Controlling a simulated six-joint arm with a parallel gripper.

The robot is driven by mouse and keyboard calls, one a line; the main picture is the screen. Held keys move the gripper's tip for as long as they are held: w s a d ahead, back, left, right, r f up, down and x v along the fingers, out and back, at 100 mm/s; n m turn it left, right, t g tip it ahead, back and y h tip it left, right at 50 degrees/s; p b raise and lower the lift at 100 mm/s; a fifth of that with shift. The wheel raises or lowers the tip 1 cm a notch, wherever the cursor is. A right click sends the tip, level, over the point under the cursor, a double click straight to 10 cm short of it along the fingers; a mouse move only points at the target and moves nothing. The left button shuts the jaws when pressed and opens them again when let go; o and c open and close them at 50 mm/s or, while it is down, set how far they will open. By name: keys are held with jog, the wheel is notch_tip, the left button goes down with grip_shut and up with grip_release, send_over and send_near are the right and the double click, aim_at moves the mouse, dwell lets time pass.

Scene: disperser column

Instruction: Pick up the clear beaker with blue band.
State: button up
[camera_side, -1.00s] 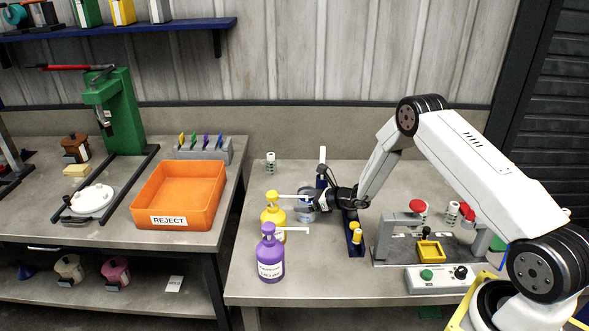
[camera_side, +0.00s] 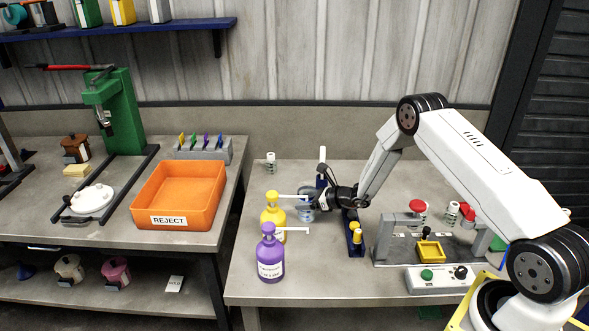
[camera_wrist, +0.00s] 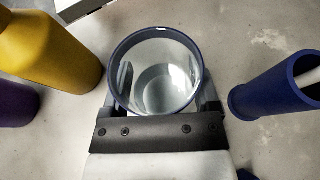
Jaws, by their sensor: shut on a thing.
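The clear beaker with a blue band (camera_wrist: 158,78) stands upright between my gripper's fingers in the wrist view, its blue rim facing the camera. My gripper (camera_wrist: 160,98) is shut on it, one finger on each side. In the side view my gripper (camera_side: 312,199) reaches in from the right at bench height, and the beaker (camera_side: 306,215) is mostly hidden by the fingers and the yellow bottle's spout. I cannot tell whether its base touches the bench.
A yellow pump bottle (camera_side: 273,218) stands just left of the beaker, with a purple one (camera_side: 270,258) in front. A blue rack (camera_side: 355,238) stands close on the right. An orange REJECT bin (camera_side: 180,194) is on the left bench. Bench behind the bottles is mostly clear.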

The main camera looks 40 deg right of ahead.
jog(key=shift+r, duration=0.3)
jog(key=shift+r, duration=1.15)
jog(key=s+a+r, duration=0.2)
jog(key=s+r, duration=0.7)
jog(key=s, duration=0.4)
jog(key=shift+s+a+r, duration=0.3)
jog(key=shift+r, duration=0.1)
jog(key=shift+s, duration=0.1)
jog(key=shift+a, duration=0.1)
dwell(0.4)
jog(key=s+a+f, duration=0.1)
jog(key=a+f, duration=0.6)
jog(key=a, duration=0.6)
jog(key=shift+s+f, duration=0.2)
jog(key=shift+f, duration=0.15)
